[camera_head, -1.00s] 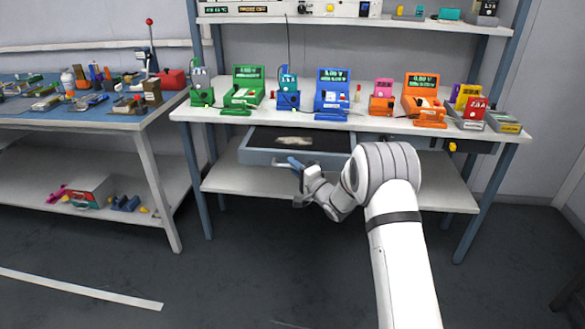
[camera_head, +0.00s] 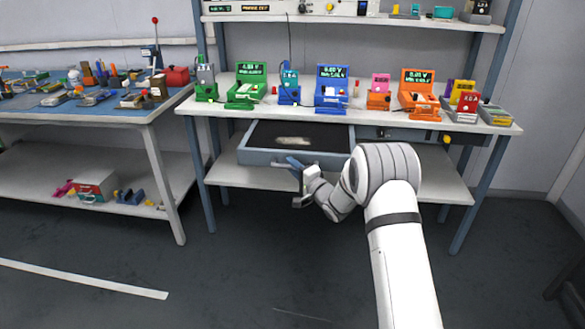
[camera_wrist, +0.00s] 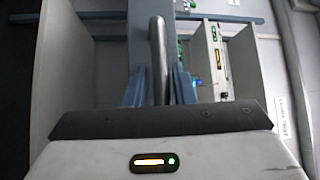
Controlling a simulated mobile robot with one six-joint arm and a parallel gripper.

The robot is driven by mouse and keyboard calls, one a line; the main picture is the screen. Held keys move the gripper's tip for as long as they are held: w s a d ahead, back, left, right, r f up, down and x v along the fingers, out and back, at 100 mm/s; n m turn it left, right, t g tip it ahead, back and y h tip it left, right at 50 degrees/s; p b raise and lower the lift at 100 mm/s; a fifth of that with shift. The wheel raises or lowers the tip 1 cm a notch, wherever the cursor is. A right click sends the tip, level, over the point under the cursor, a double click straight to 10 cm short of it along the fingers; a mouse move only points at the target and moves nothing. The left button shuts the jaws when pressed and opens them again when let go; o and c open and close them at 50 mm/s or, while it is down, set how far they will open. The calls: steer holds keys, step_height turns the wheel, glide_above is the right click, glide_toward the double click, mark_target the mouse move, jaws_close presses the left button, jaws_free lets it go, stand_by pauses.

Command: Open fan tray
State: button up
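The fan tray (camera_head: 262,156) is a grey-blue drawer under the middle bench, pulled out well past the bench's front edge. My gripper (camera_head: 296,164) is at the tray front, with the fingers (camera_wrist: 158,88) closed around the handle. The exact contact at the fingertips is partly hidden.
The bench top (camera_head: 225,107) above holds several coloured testers and cells. A second closed drawer front (camera_head: 395,134) is to the right of the tray. A lower shelf (camera_head: 235,177) runs beneath. A cluttered side table (camera_head: 100,115) stands left. The floor in front is clear.

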steer(key=p+v, duration=0.1)
steer(key=v, duration=0.6)
steer(key=shift+s+d, duration=0.25)
steer(key=shift+d, duration=0.05)
